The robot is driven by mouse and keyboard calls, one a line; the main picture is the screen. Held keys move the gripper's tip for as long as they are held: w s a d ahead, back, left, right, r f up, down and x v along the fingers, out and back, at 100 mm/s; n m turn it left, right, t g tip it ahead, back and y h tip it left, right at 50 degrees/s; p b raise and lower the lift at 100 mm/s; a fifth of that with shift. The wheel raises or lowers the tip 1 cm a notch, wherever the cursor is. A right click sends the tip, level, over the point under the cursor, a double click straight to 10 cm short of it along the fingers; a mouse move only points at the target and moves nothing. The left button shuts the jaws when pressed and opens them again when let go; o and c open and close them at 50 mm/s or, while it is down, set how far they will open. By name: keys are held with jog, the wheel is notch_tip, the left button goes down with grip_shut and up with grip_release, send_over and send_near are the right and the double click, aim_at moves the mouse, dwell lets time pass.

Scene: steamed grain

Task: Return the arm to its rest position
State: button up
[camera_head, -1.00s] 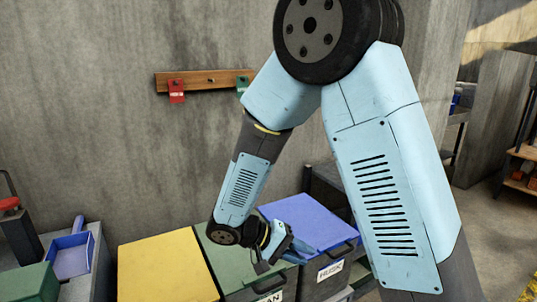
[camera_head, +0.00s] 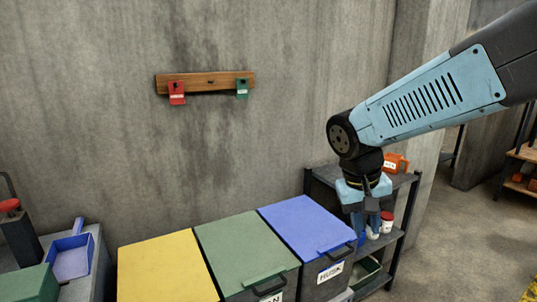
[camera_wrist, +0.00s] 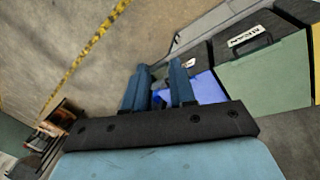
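My arm reaches in from the right in the head view, with my gripper (camera_head: 367,228) hanging from its end, pointing down. It is in front of the shelf rack, to the right of the blue-lidded bin. In the wrist view my gripper (camera_wrist: 160,80) has two blue fingers standing apart, with no held object visible between them. A small blue shape shows between and below the fingers; I cannot tell what it is.
Bins with yellow (camera_head: 165,270), green (camera_head: 245,250) and blue (camera_head: 305,225) lids stand along the wall. The dark rack (camera_head: 405,180) holds an orange item (camera_head: 396,162) and a red-capped jar (camera_head: 387,222). A blue scoop (camera_head: 71,258) lies left. Open floor (camera_head: 470,240) is right.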

jog(key=s+d+r+t+y, duration=0.2)
jog(key=s+d+r+t, duration=0.1)
jog(key=r, duration=0.4)
jog(key=shift+s+d+t+y, duration=0.25)
jog(key=shift+s+t+y, duration=0.15)
jog(key=shift+s+t, duration=0.7)
jog(key=shift+s+r, duration=0.1)
jog(key=shift+s, duration=0.05)
